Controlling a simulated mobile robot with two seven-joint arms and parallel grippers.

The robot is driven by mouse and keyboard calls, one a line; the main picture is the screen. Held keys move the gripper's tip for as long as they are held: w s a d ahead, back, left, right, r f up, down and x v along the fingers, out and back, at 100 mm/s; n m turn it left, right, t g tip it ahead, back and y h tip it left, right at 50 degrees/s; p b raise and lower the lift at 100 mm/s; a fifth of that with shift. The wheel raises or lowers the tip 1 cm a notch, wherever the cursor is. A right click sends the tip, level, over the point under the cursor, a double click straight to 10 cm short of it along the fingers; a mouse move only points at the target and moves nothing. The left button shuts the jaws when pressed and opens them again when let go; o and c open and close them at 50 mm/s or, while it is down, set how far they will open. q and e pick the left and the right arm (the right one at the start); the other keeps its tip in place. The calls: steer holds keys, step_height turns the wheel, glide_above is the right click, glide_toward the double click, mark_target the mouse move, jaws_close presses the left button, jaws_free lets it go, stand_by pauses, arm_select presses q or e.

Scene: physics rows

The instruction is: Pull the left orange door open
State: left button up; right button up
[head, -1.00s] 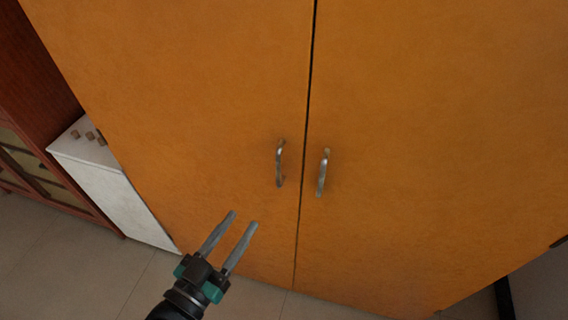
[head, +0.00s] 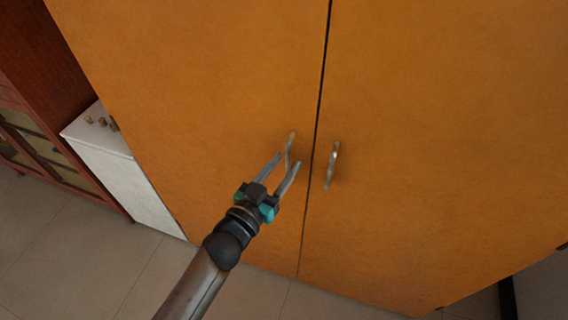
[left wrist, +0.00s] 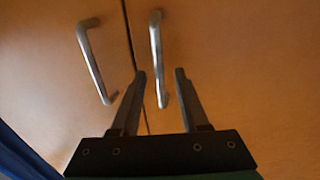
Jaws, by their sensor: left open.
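The left orange door (head: 200,80) stands shut, with an upright metal bar handle (head: 291,142) near its right edge. My left gripper (head: 289,159) is open and comes up from below, its two fingertips at the handle's lower part in the head view. In the left wrist view one handle (left wrist: 156,40) runs down between the open fingers (left wrist: 160,73); it appears to be the left door's. I cannot tell whether the fingers reach fully around it. Nothing is gripped. My right gripper is not in view.
The right orange door (head: 450,120) is shut, its own handle (head: 333,165) close across the narrow gap. A white cabinet (head: 125,180) with small brown items on top stands at the left, beside a red-brown glazed cabinet (head: 60,175). Tiled floor (head: 90,265) is clear in front.

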arm_select(q)
steer(key=shift+w+d, duration=0.15)
steer(key=shift+w, duration=0.1)
steer(key=shift+c, duration=0.3)
jaws_close()
stand_by(1.0)
